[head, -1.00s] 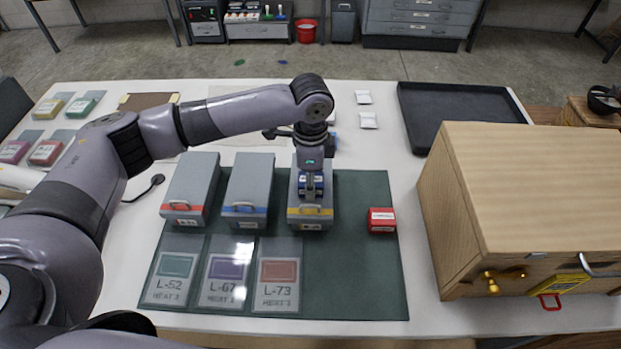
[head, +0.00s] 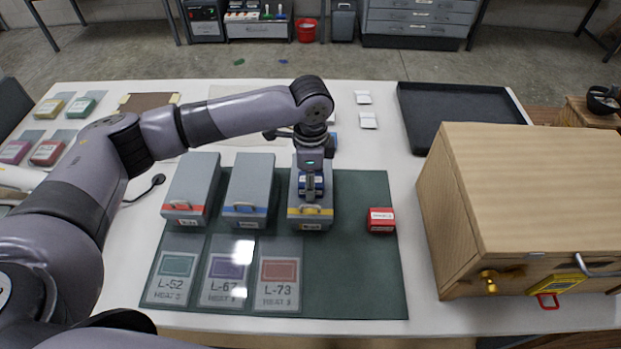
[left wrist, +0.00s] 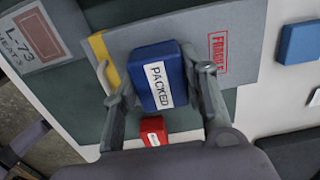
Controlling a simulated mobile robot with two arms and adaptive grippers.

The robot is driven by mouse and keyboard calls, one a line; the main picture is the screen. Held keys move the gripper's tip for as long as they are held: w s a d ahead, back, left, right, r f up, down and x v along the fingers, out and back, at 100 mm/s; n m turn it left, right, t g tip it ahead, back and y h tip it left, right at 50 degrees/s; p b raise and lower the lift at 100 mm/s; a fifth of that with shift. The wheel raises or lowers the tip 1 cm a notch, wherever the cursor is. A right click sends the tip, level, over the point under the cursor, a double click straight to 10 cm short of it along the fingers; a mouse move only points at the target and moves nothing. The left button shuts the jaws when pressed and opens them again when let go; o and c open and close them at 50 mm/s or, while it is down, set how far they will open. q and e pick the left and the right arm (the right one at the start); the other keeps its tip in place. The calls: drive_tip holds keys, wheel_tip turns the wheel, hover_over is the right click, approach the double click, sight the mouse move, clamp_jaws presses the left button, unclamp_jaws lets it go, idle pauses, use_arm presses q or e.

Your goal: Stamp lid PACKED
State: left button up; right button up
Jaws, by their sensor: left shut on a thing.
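My left gripper (head: 311,190) points down over the grey box with the yellow band (head: 310,223), the rightmost of three grey boxes. It is shut on a blue stamp (left wrist: 157,76) whose label reads PACKED. The stamp is at the lid (left wrist: 262,22); I cannot tell whether its underside touches. A red FRAGILE mark (left wrist: 218,53) is on the lid to one side of the stamp. A red stamp (head: 381,220) stands on the green mat to the right of the box, and it also shows in the left wrist view (left wrist: 153,131). My right gripper is not in view.
Two more grey boxes, with red (head: 191,190) and blue (head: 248,190) bands, stand to the left on the green mat (head: 350,270). Cards L-52, L-67 and L-73 (head: 277,275) lie in front. A wooden cabinet (head: 530,190) and black tray (head: 460,110) stand right.

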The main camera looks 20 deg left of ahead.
use_arm(q)
drive_tip(key=shift+s+f, duration=0.2)
idle(1.2)
drive_tip(key=shift+r+p, duration=0.1)
drive_tip(key=shift+p, duration=0.25)
wheel_tip(320, 180, up, 2)
drive_tip(key=shift+w+r+p, duration=0.1)
drive_tip(key=shift+w+p, duration=0.05)
drive_tip(key=shift+p, duration=1.1)
wheel_tip(320, 180, up, 5)
drive_tip(key=p, duration=0.6)
